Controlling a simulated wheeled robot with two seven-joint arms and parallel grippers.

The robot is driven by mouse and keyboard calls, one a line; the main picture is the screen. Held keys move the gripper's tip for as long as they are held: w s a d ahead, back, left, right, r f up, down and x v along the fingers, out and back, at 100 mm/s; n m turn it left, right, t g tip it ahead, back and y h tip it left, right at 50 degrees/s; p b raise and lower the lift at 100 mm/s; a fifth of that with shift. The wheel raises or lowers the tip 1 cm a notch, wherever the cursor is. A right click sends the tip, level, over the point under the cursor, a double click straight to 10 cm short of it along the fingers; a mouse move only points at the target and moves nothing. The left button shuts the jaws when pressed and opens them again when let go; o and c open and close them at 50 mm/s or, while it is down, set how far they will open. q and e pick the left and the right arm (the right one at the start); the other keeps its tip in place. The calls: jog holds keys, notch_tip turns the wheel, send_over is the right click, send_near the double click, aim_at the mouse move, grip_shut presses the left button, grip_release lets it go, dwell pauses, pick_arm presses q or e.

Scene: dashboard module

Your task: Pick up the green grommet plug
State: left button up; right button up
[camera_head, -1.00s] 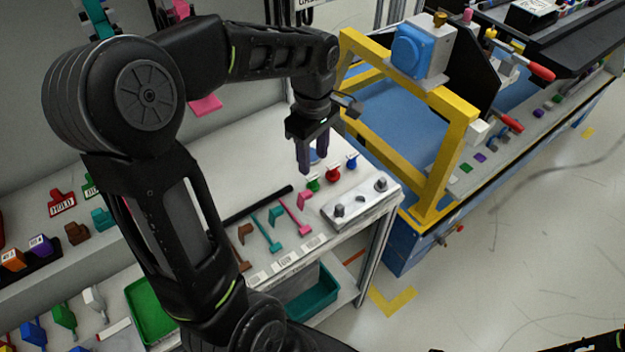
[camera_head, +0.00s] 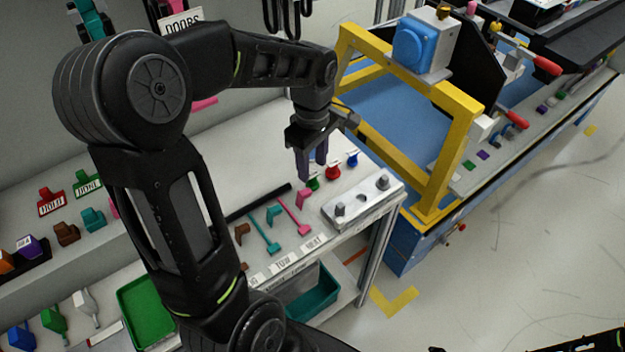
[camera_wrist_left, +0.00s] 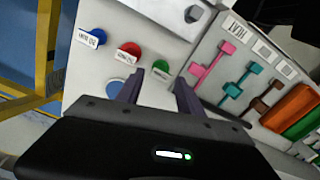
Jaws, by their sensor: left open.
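The green grommet plug (camera_head: 313,184) stands on the white table, close below my left gripper's fingers. In the left wrist view the green plug (camera_wrist_left: 161,68) shows just beyond and between the fingertips. My left gripper (camera_head: 312,170) is open, pointing down above the table. Its two fingers also show in the left wrist view (camera_wrist_left: 155,88), with nothing between them. The red plug (camera_head: 333,172) and the blue plug (camera_head: 351,159) stand in a row beside the green one. My right gripper is not clearly seen; a dark arm part shows at the bottom right.
A metal plate with knobs (camera_head: 362,201) lies right of the plugs. Pink and teal tools (camera_head: 272,215) lie in front. A yellow frame (camera_head: 440,165) rises close to the right of the gripper. A green bin (camera_head: 140,310) stands lower left.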

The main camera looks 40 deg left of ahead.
aim_at(312, 174)
pick_arm(q)
notch_tip(312, 174, down, 5)
jog(key=shift+f+p, duration=0.1)
jog(key=shift+p, duration=0.2)
jog(key=shift+c, duration=0.3)
dwell(0.4)
grip_shut()
